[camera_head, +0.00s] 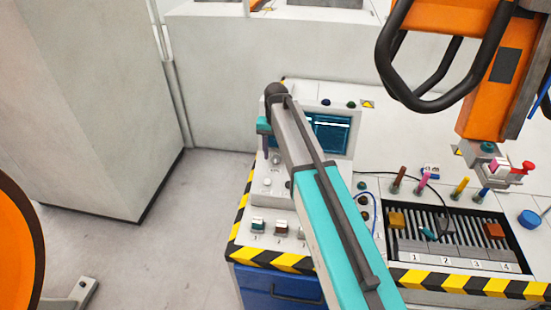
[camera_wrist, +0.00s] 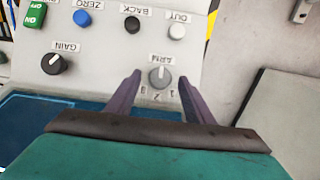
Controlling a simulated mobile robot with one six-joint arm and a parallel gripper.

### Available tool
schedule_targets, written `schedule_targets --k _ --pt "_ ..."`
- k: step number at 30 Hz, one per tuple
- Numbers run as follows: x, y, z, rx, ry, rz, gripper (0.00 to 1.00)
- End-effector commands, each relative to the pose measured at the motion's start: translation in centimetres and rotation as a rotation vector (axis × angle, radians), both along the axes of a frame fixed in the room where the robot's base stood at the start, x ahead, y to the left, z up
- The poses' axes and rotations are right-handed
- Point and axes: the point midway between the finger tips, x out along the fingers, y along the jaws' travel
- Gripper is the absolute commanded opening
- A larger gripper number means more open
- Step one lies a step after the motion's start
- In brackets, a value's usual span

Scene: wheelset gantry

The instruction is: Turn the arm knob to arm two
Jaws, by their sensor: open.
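The arm knob (camera_wrist: 160,78) is a round grey knob on the pale panel, with an upside-down ARM label and small numerals beside it. Its exact pointer setting is too small to tell. My gripper (camera_wrist: 159,76) is open, with one purple finger on each side of the knob. I cannot tell whether either finger touches it. In the head view, my arm reaches over the control console, and the knob and fingertips cannot be made out there.
The console screen (camera_head: 332,134) is close to my arm. A slotted tray (camera_head: 462,257) lies right.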

Motion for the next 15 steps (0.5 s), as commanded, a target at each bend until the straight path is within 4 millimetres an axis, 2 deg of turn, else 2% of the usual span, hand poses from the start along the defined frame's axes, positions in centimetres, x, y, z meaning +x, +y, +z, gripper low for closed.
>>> schedule_targets --k 4,14,15 --pt "0.0 0.03 -0.77 0.0 0.0 0.0 0.48" --pt "-0.01 0.07 -0.82 0.0 0.0 0.001 0.48" --pt "-0.01 0.07 -0.82 0.0 0.0 0.001 0.43"
